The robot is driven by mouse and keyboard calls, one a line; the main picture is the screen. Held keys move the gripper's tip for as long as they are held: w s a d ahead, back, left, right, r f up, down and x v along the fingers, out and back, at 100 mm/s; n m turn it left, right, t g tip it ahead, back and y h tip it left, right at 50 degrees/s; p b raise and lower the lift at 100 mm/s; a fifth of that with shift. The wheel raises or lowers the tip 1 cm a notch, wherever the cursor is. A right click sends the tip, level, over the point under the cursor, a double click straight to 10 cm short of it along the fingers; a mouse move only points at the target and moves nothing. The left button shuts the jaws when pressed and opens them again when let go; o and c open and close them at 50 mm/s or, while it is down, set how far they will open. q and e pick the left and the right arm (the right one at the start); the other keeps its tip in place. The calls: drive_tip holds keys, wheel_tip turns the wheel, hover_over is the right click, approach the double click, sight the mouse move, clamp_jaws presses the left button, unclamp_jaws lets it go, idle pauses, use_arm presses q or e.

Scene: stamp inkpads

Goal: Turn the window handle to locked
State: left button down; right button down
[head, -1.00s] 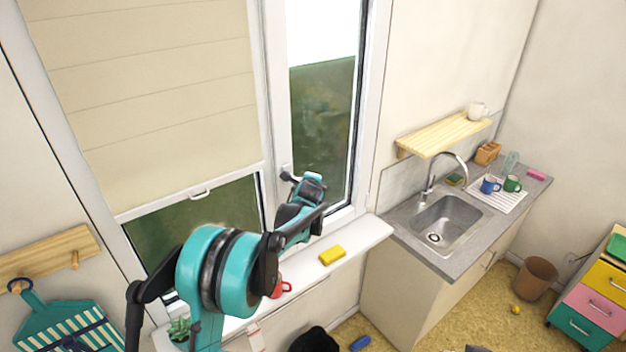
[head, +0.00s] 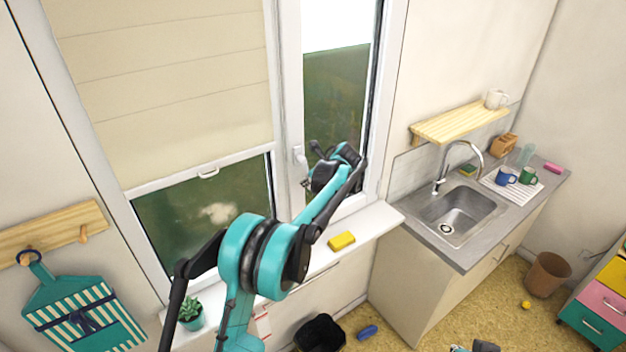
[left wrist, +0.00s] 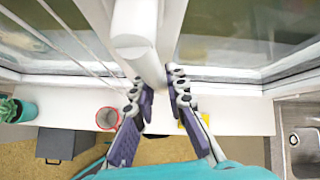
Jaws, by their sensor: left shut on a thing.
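The white window handle (head: 298,155) is on the frame of the right-hand window sash in the head view. In the left wrist view, the handle (left wrist: 137,42) is a thick white bar coming down from the top, close to the camera. My left gripper (head: 309,166) is at the handle, on its right in the head view. In the left wrist view, my left gripper (left wrist: 157,85) has its dark purple fingers on either side of the bar's lower part, shut on it. The handle's exact angle is partly hidden. A dark and teal part of my right arm shows at the head view's bottom edge; its jaws are unclear.
Below the window is a white sill (head: 375,227) with a yellow sponge (head: 341,241) and a potted plant (head: 190,312). A red mug (left wrist: 107,118) shows in the left wrist view. A sink counter (head: 480,240) stands to the right.

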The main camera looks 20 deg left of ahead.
use_arm(q)
drive_tip(key=shift+s+a+m+g+y, duration=0.5)
drive_tip(key=shift+s+g, duration=0.1)
idle(0.3)
drive_tip(key=c, duration=1.5)
unclamp_jaws()
drive_tip(key=v, duration=1.2)
